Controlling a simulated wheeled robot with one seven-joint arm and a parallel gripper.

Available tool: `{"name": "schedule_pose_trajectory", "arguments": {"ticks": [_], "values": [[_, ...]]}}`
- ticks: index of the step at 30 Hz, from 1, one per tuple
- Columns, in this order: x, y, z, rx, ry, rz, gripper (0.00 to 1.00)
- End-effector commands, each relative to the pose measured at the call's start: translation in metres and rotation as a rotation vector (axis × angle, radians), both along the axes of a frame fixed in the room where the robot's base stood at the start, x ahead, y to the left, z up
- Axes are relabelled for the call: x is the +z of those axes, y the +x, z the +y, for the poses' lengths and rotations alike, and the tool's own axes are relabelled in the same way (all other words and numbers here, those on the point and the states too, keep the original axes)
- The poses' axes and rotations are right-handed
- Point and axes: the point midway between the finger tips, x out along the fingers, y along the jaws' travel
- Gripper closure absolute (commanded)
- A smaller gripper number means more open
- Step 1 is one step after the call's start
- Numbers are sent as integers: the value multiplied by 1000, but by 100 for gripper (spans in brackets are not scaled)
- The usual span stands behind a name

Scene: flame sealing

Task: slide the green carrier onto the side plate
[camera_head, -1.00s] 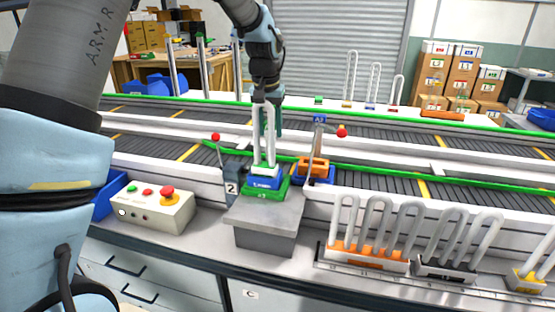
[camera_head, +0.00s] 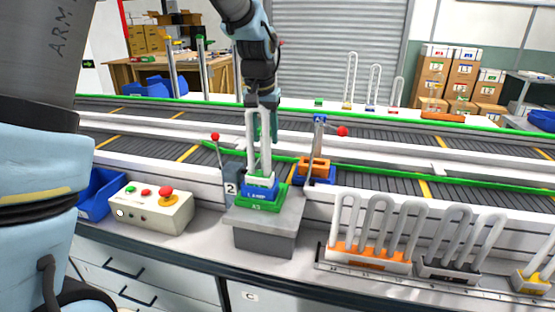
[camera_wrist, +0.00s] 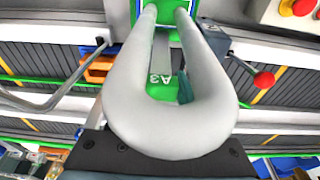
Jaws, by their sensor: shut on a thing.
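The green carrier (camera_head: 257,207) rests upright on the grey side plate (camera_head: 283,220) beside the conveyor, in the head view. It bears a blue lamp block with a white U-shaped tube (camera_head: 252,140). My gripper (camera_head: 272,128) reaches down behind the tube; its teal fingers are partly hidden. In the wrist view the tube (camera_wrist: 170,140) fills the middle. Through its loop I see a grey post and green tab marked A3 beside a teal finger (camera_wrist: 185,88). My gripper appears shut on this post of the carrier, though the contact is mostly hidden.
A blue carrier (camera_head: 320,181) with an orange block stands on the conveyor to the right, near a red-knobbed lever (camera_head: 342,131). Another red-knobbed lever (camera_head: 215,137) is at left. A button box (camera_head: 150,209) and a rack of tubes (camera_head: 365,262) flank the side plate.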

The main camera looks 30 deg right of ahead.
Motion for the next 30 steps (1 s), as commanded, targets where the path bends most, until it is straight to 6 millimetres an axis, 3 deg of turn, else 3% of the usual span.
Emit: {"name": "schedule_pose_trajectory", "arguments": {"ticks": [27, 28, 30], "values": [[-3, -34, 31, 0, 5, 4, 100], [-3, -33, 30, 0, 5, 4, 49], [-2, -33, 30, 0, 4, 4, 41]]}}
